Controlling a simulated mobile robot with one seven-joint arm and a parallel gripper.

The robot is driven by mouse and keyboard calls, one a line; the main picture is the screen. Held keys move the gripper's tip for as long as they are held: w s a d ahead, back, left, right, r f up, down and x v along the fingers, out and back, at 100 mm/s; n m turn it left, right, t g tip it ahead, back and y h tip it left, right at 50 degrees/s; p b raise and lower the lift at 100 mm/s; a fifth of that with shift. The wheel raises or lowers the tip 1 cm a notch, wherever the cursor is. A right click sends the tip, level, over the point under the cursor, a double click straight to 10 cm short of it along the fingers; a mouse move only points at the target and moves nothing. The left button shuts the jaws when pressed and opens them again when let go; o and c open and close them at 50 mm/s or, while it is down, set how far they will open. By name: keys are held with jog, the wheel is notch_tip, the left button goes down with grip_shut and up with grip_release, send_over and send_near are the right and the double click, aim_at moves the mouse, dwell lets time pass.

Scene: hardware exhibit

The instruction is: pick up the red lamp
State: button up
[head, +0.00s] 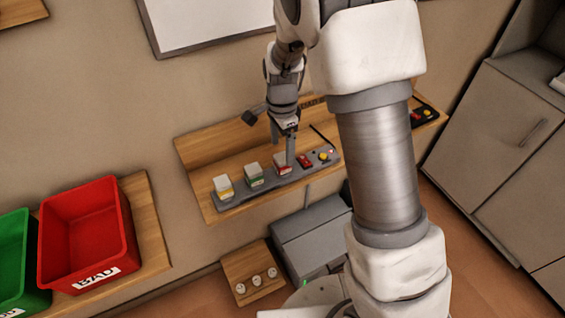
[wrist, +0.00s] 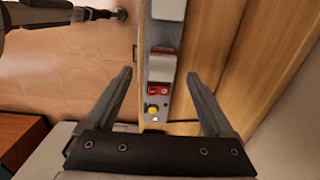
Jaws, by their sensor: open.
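The red lamp (head: 283,170) is a small block with a pale top and red lower part. It stands upright on a grey panel (head: 236,201) on a wooden wall shelf, right of the green lamp (head: 254,176) and yellow lamp (head: 223,188). My gripper (head: 289,155) is at the lamp in the head view, partly covering it. In the wrist view my gripper (wrist: 160,75) is open and empty, its fingers on either side of the panel strip. A pale block, apparently the red lamp (wrist: 163,62), shows between and just beyond the fingertips. Contact cannot be told.
A red switch (head: 305,160) and yellow button (head: 324,156) sit right of the lamp on the panel. The wooden shelf back (head: 215,143) rises behind. A red bin (head: 85,240) and green bin (head: 15,260) stand at left. A grey cabinet (head: 495,145) is at right.

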aim_at(283, 157)
jog(key=f, duration=0.5)
jog(key=shift+w+d, duration=0.1)
jog(key=shift+w, duration=0.15)
grip_shut()
